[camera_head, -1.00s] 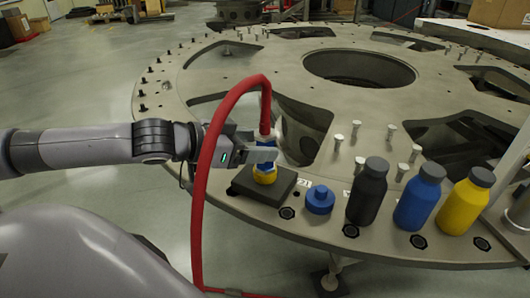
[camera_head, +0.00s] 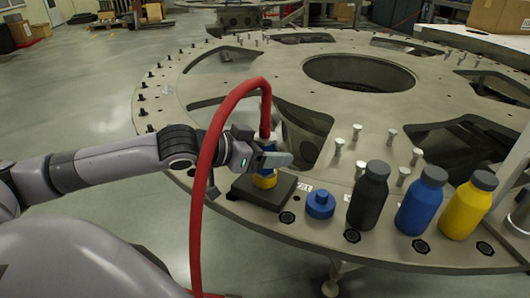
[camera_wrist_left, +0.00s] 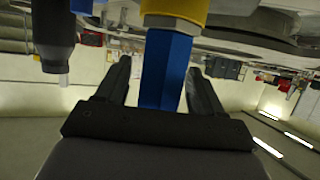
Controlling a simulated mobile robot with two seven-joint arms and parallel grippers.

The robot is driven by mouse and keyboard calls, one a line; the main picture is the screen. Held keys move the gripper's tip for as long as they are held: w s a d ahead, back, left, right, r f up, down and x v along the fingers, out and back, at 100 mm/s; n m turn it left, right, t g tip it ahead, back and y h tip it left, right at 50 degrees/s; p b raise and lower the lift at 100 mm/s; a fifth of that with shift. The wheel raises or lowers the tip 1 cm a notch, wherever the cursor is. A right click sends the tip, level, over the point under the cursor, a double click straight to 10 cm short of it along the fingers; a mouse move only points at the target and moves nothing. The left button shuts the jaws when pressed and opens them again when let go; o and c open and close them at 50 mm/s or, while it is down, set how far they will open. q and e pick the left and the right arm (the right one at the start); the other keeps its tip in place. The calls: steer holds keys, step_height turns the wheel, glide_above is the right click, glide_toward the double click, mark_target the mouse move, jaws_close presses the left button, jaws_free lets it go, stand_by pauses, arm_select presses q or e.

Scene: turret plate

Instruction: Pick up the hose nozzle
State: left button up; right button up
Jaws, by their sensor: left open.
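The hose nozzle, with a blue body and a yellow collar (camera_head: 264,181), stands upright on a black square pad (camera_head: 250,194) on the turret plate. A red hose (camera_head: 203,180) arches up from its top and down in front of my left arm. My left gripper (camera_head: 279,160) is level with the blue body and hides part of it. In the left wrist view, the blue body (camera_wrist_left: 166,68) stands between the two open fingers (camera_wrist_left: 162,90), with gaps on both sides. The yellow collar (camera_wrist_left: 176,10) is at the top edge. My right gripper is not in view.
A blue round cap-like piece (camera_head: 320,203) sits right of the pad. Black (camera_head: 367,198), blue (camera_head: 420,203) and yellow (camera_head: 465,208) bottles stand further right. Several upright bolts rise behind them. The turret plate (camera_head: 240,95) has large openings.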

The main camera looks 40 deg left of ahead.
arm_select(q)
steer(key=shift+w+d+f, duration=0.1)
steer(key=shift+w+d, duration=0.05)
steer(key=c, duration=1.2)
steer(key=shift+c, duration=0.2)
